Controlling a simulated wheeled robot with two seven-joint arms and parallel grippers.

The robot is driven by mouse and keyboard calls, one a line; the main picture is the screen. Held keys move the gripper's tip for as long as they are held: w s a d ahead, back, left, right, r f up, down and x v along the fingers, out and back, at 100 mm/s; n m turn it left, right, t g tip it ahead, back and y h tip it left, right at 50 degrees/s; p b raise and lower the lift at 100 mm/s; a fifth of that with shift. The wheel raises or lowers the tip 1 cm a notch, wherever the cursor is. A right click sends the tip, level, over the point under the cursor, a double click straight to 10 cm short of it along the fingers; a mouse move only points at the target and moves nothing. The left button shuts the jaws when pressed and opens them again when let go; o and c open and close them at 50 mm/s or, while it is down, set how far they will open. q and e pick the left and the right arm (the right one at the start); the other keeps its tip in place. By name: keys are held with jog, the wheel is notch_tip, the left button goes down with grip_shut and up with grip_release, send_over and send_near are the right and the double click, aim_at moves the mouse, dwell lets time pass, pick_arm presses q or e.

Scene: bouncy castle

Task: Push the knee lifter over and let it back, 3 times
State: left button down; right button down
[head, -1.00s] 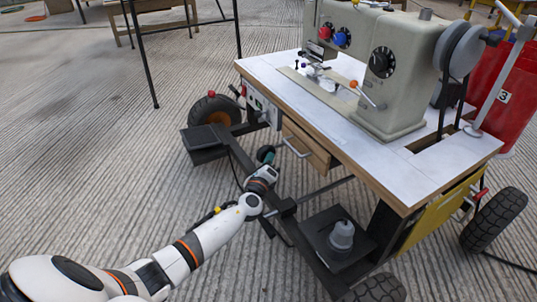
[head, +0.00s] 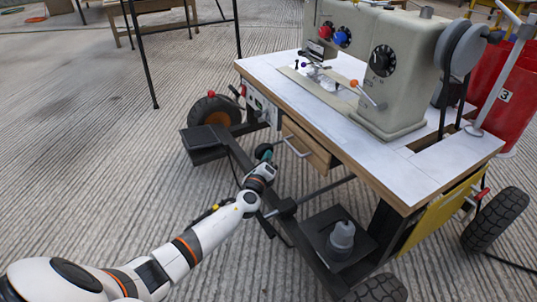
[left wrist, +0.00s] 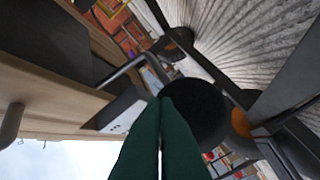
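The sewing machine (head: 395,85) stands on a white-topped table. The knee lifter's round black pad (head: 263,151) is below the table's front edge, left of the drawer. It shows as a dark disc in the left wrist view (left wrist: 203,112). My left gripper (head: 267,158) is right at the pad, and its green fingers lie side by side, shut with nothing seen between them. In the left wrist view the fingertips (left wrist: 168,101) overlap the pad's left edge; I cannot tell whether they touch it. My right gripper is out of view.
A wooden drawer (head: 305,147) with a metal handle is just right of the pad. The black frame carries a pedal plate (head: 205,142) and wheels (head: 215,111). A red bin (head: 492,100) stands behind at right. Open ridged floor lies to the left.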

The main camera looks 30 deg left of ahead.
aim_at(262, 153)
pick_arm(q)
jog(key=shift+w+a+b, duration=0.4)
jog(key=shift+a+b, duration=0.1)
jog(key=shift+a, duration=0.25)
jog(key=shift+w+a+b, duration=0.4)
jog(key=shift+a+b, duration=0.05)
jog(key=shift+a, duration=0.25)
dwell(1.1)
jog(key=shift+s+d+r+p, duration=0.1)
jog(key=shift+s+d+p, duration=0.3)
jog(key=shift+d, duration=0.35)
jog(key=shift+s+d+r+p, duration=0.1)
jog(key=shift+s+d+p, duration=0.3)
jog(key=shift+d, duration=0.3)
jog(key=shift+s+d+f+p, duration=0.1)
jog(key=shift+s+d+p, duration=0.2)
jog(key=shift+d, duration=0.3)
jog(key=shift+s+d+p, duration=0.15)
jog(key=shift+s+d, duration=0.25)
jog(key=shift+d, duration=0.15)
jog(key=shift+d, duration=0.1)
jog(key=s+d, duration=0.1)
jog(key=d+p, duration=0.1)
jog(key=s+d, duration=0.1)
jog(key=d, duration=0.1)
jog(key=shift+s, duration=0.3)
